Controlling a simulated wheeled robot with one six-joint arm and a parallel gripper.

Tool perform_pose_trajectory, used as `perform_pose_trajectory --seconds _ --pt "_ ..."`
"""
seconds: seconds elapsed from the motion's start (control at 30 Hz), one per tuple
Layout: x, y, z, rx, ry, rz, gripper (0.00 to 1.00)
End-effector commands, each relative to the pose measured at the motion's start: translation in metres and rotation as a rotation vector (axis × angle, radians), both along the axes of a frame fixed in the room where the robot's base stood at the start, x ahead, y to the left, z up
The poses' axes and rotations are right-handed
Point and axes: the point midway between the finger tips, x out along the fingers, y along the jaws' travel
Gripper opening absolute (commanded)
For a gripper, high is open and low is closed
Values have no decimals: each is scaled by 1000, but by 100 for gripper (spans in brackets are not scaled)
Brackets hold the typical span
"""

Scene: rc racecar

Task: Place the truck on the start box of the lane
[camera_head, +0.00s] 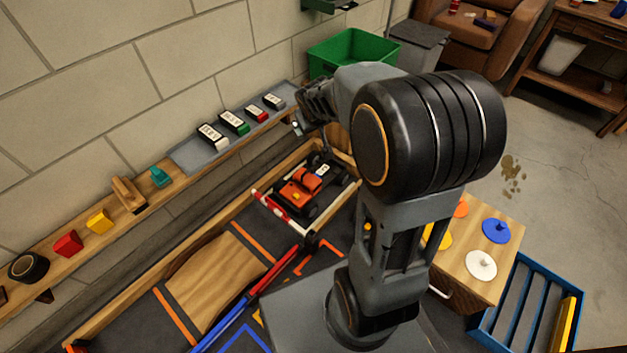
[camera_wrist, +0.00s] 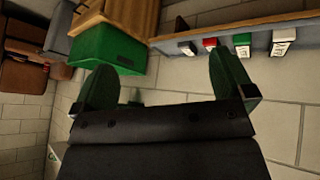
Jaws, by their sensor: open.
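The truck (camera_head: 302,188) is orange with black wheels. It stands upright inside the wood-walled lane (camera_head: 222,268), at the lane's far end, just beyond a red and white striped bar (camera_head: 276,209). Orange lines mark the dark lane floor around a wooden ramp. I cannot tell which marked area is the start box. My gripper (camera_wrist: 167,85) is open and empty in the wrist view, with both fingers spread apart. In the head view my gripper is mostly behind my arm, near the shelf and above the lane's far end. The truck does not show in the wrist view.
A wall shelf (camera_head: 160,198) holds a tray of labelled blocks (camera_head: 213,135) and several small items. A green bin (camera_head: 352,50) stands beyond the lane; it also shows in the wrist view (camera_wrist: 108,46). A wooden cabinet (camera_head: 484,283) with coloured discs and a blue rack (camera_head: 527,300) stand right.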

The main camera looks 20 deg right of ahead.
Motion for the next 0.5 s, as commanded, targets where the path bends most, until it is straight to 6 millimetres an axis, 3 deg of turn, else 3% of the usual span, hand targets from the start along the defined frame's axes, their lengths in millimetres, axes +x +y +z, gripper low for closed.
perform_pose_trajectory --seconds 0.03,0.1,0.2,0.33,0.5 --pt "-27 16 10 27 30 -9 100" --pt "-64 35 16 73 87 -21 100" --pt "-110 58 19 134 161 -23 100" --pt "-153 79 18 196 234 -13 100" --pt "-182 91 15 241 285 0 100"
